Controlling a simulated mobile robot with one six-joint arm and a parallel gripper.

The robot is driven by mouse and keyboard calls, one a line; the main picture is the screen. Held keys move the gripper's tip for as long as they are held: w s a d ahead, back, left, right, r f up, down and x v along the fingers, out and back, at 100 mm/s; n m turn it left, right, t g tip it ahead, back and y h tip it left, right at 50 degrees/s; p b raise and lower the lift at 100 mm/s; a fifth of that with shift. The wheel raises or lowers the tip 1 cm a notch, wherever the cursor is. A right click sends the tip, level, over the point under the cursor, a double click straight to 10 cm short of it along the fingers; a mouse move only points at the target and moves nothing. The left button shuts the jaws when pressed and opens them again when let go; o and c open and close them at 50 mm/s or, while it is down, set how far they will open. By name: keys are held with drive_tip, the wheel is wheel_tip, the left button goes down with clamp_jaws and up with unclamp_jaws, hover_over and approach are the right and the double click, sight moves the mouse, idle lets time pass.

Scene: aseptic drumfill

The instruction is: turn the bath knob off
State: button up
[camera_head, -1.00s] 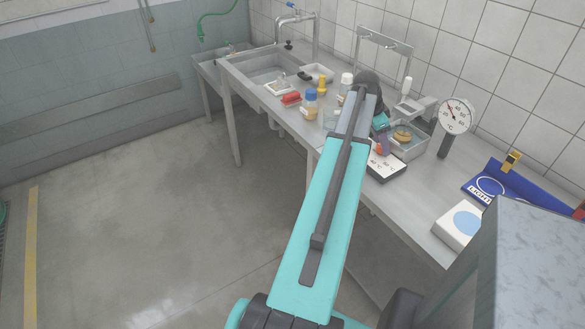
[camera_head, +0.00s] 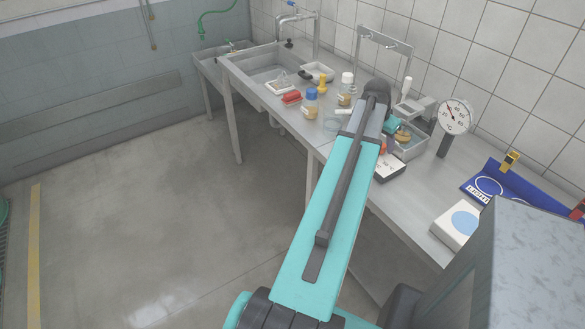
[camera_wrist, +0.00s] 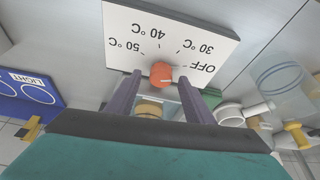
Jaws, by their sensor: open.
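The bath knob (camera_wrist: 161,73) is a small orange-red dial on a white control panel (camera_wrist: 170,25) marked OFF, 30, 40 and 50 °C. The lettering is upside down in the wrist view. My gripper (camera_wrist: 160,82) is open, with its dark fingers on either side of the knob; I cannot tell whether they touch it. A pale mark shows on the knob, but its setting is unclear. In the head view the panel (camera_head: 387,168) sits at the bench's front edge, before the metal bath (camera_head: 412,150). My arm hides most of my gripper there.
A dial thermometer (camera_head: 455,117) stands right of the bath. Bottles, including a blue-capped one (camera_head: 311,104), stand left. Bench between panel and white box is clear.

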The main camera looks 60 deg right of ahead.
drive_tip(key=b+v, duration=0.2)
drive_tip(key=v, duration=1.1)
drive_tip(key=w+a+f+n, duration=0.1)
drive_tip(key=w+f, duration=0.2)
drive_tip(key=w, duration=0.1)
drive_tip(key=w+a+f+n+b, duration=0.1)
drive_tip(key=w+f, duration=0.3)
drive_tip(key=w+a+f+n+y, duration=0.1)
drive_tip(key=w+a+f, duration=0.1)
drive_tip(key=w+f, duration=0.2)
drive_tip(key=shift+w+f+t, duration=0.25)
drive_tip(key=shift+w+t, duration=0.05)
drive_tip(key=shift+w, duration=0.25)
drive_tip(key=w+a+f+n+y+b, duration=0.1)
drive_tip(key=w+a+f+n, duration=0.2)
drive_tip(key=w+a+f, duration=0.4)
drive_tip(key=shift+w+a+f+b, duration=0.3)
drive_tip(key=shift+w+a+f, duration=0.05)
drive_tip(key=shift+w+f, duration=1.85)
drive_tip(key=shift+s, duration=0.1)
